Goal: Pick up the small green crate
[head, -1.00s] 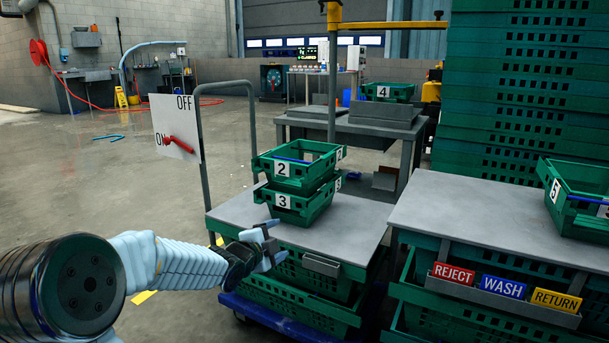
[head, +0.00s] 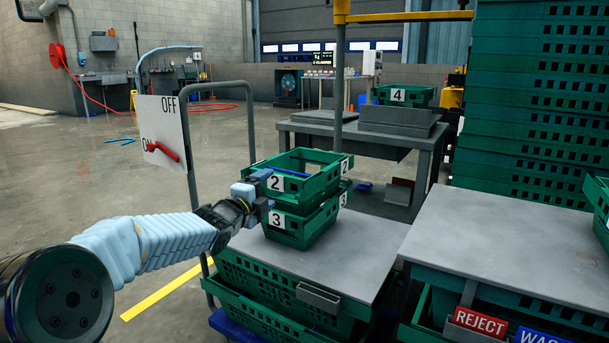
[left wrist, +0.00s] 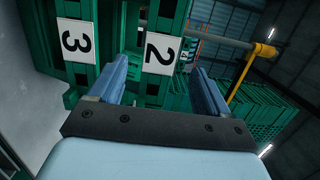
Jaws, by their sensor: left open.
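Two small green crates are stacked on the grey cart top (head: 345,262). The upper one, crate 2 (head: 318,182), sits on crate 3 (head: 297,232). My left gripper (head: 256,192) is open at the near left end of the stack, close to the 2 label. In the left wrist view, the open fingers (left wrist: 158,90) stand on either side of the 2 label on crate 2 (left wrist: 153,92), and crate 3 (left wrist: 78,72) shows to the left. I cannot tell whether the fingers touch the crate. My right gripper is not in view.
Crate 4 (head: 405,95) sits on a grey table behind. A tall stack of green crates (head: 530,120) stands at the right, behind a grey bench (head: 500,240) with REJECT and WASH signs. An ON/OFF board (head: 161,130) with a red lever stands left of the cart.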

